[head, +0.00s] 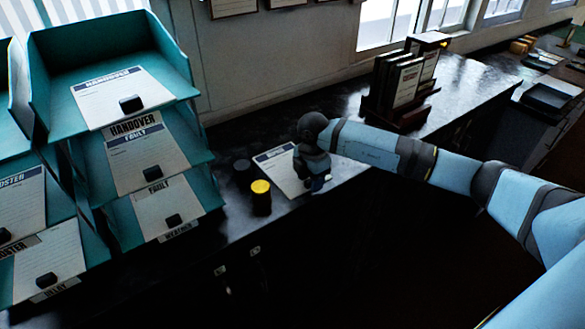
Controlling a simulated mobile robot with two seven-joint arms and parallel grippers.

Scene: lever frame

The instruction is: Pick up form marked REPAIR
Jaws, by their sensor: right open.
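A white form (278,171) with a dark heading strip lies on the dark counter. Its heading is too small and too covered to read, so I cannot tell whether it says REPAIR. My right gripper (316,185) points down over the form's right part and hides some of it. The right gripper is open; whether its fingertips touch the form I cannot tell. No heading that I can read says REPAIR. My left gripper is not in view.
Teal trays at the left hold forms headed HANDOVER (110,95), FAULT (135,165) and ROSTER (25,205), with black blocks on them. A yellow-topped cylinder (261,198) and a dark cylinder (242,172) stand left of the form. A dark rack (402,85) holds binders behind my arm.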

